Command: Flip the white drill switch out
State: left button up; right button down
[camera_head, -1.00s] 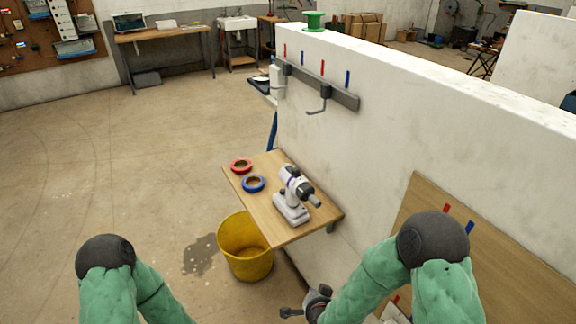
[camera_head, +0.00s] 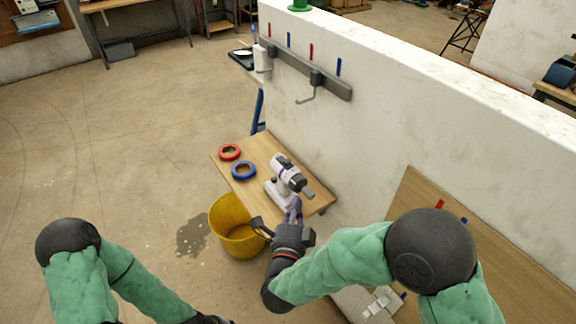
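A white drill (camera_head: 288,178) with purple and grey parts stands upright on its base on a small wooden shelf (camera_head: 230,160) fixed to the white wall. Its switch is too small to make out. My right gripper (camera_head: 280,222) is at the shelf's front edge, just in front of and below the drill. Its dark fingers look spread, with one out to the left. A purplish piece shows between the gripper and the drill base; I cannot tell which it belongs to, or whether they touch. My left arm is at the lower left, its gripper cut off by the bottom edge.
A red tape ring (camera_head: 229,152) and a blue tape ring (camera_head: 243,171) lie on the shelf left of the drill. A yellow bucket (camera_head: 232,228) stands on the floor below. A hook rail (camera_head: 305,72) is on the wall above. The floor at left is clear.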

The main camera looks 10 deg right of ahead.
aim_at(286, 164)
jog(key=shift+w, duration=0.1)
jog(key=b+x, duration=0.2)
jog(key=x, duration=0.7)
jog(key=shift+w+d+f, duration=0.1)
jog(key=shift+d+f, duration=0.05)
jog(key=w, duration=0.1)
jog(key=w+a, duration=0.1)
jog(key=w, duration=0.1)
jog(key=shift+w+b, duration=0.1)
jog(key=shift+b, duration=0.3)
jog(key=shift+w+a, duration=0.2)
jog(key=shift+w, duration=0.35)
jog(key=shift+w+a+b, duration=0.3)
jog(key=shift+w+b, duration=0.15)
jog(key=shift+w, duration=0.35)
jog(key=shift+w+a+b, duration=0.35)
jog(key=shift+w+b, duration=0.05)
jog(key=shift+w, duration=0.4)
jog(key=shift+s, duration=0.1)
jog(key=shift+d, duration=0.1)
